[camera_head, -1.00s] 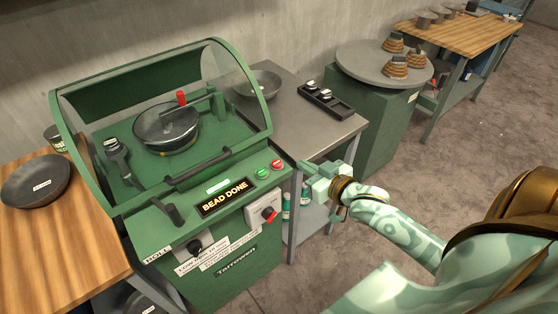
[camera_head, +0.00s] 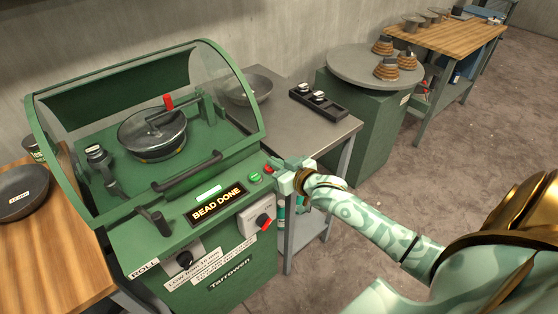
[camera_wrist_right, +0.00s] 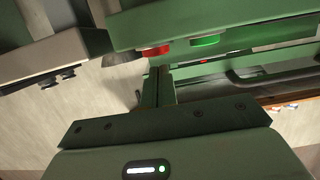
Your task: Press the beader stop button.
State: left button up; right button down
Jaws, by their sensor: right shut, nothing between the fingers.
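The green beader (camera_head: 170,250) stands at the left with its clear hood down over a dark bowl (camera_head: 152,135). Its display (camera_head: 217,204) reads BEAD DONE. The red stop button (camera_head: 268,169) is at the right end of the front panel, beside the green button (camera_head: 254,177). In the right wrist view the red button (camera_wrist_right: 156,50) and green button (camera_wrist_right: 205,40) show just beyond the fingers. My right gripper (camera_head: 274,163) is shut and empty, its tips right at the red button; I cannot tell whether they touch it. My left gripper is out of view.
A red-knobbed switch box (camera_head: 262,222) and a roll knob (camera_head: 185,259) are on the beader's front. A grey side table (camera_head: 300,130) with a bowl and a black tray (camera_head: 318,99) stands close behind my right gripper. Floor at the right is clear.

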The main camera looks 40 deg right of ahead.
jog(key=shift+f, duration=0.5)
jog(key=shift+s+f, duration=0.1)
jog(key=shift+f, duration=0.65)
jog(key=shift+s+f, duration=0.1)
jog(key=shift+f, duration=0.2)
jog(key=r+p, duration=0.5)
jog(key=r, duration=0.1)
jog(key=shift+w+r+p, duration=0.1)
jog(key=shift+w+p, duration=0.1)
jog(key=shift+p, duration=0.15)
jog(key=a+p+v, duration=0.1)
jog(key=v, duration=0.8)
jog(key=shift+s+d+f+p, duration=0.3)
jog(key=shift+s+d, duration=0.2)
